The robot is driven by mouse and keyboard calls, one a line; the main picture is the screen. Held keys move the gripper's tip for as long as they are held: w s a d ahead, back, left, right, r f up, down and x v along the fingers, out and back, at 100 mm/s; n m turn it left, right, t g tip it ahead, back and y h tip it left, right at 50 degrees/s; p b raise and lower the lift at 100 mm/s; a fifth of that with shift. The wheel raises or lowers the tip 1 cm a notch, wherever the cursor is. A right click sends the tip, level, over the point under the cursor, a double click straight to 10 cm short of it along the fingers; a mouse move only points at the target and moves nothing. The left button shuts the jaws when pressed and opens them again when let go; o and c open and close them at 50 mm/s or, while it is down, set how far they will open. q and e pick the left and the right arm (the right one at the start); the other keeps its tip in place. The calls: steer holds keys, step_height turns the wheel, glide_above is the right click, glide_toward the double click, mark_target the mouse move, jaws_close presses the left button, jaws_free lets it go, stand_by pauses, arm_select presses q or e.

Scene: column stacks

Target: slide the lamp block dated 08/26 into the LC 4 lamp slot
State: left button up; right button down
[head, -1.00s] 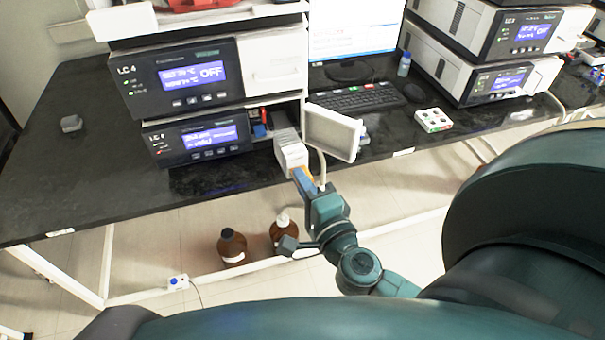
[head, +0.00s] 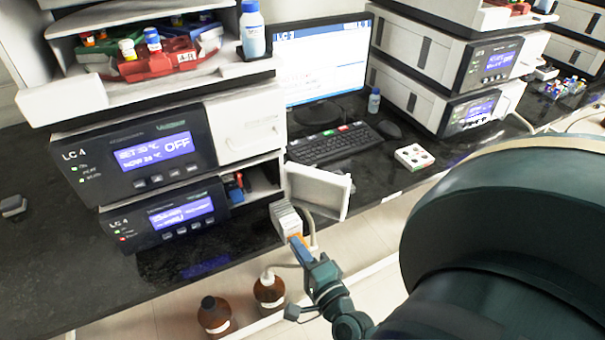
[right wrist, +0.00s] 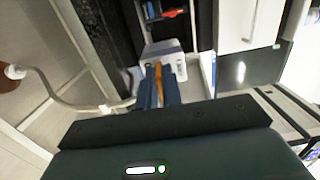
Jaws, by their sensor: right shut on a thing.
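A pale grey-white lamp block (head: 287,219) with an orange part is held by my right gripper (head: 299,246). The block also shows in the right wrist view (right wrist: 165,48), with the blue fingers (right wrist: 158,95) shut around the orange part. No date is readable on it. The lower LC 4 unit has an open bay, the lamp slot (head: 262,183), at its right, with red and blue parts inside. Its white door (head: 318,190) stands open to the right. The block is in front of the bay, just outside it, near the bench edge. My left gripper is not in view.
The upper LC 4 unit (head: 140,155) sits above the bay. A keyboard (head: 335,144) and a small white box (head: 414,157) lie right of the door. Brown bottles (head: 269,292) stand below the bench edge. A tube (head: 308,235) hangs near the gripper.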

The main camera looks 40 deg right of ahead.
glide_toward(266, 195)
steer(key=shift+s+a+r, duration=0.5)
steer(key=shift+s+r, duration=0.3)
steer(key=shift+r, duration=0.1)
steer(key=shift+s+a+r, duration=0.5)
steer(key=shift+s+r, duration=0.3)
steer(key=shift+r, duration=0.1)
steer(key=shift+w+d+b, duration=0.25)
steer(key=shift+w+d, duration=0.1)
steer(key=shift+w, duration=1.05)
steer(key=shift+w+d+b, duration=0.3)
steer(key=shift+w+d, duration=0.05)
steer(key=shift+w, duration=1.1)
steer(key=shift+w+d+b, duration=0.25)
steer(key=shift+w+d, duration=0.1)
steer(key=shift+w, duration=1.05)
steer(key=shift+w+d+b, duration=0.15)
steer(key=shift+w, duration=0.45)
steer(key=shift+w+d+b, duration=0.15)
steer(key=shift+w, duration=0.45)
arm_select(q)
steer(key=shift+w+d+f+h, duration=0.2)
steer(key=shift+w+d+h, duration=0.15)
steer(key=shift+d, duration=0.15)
arm_select(e)
steer(key=shift+f, duration=0.3)
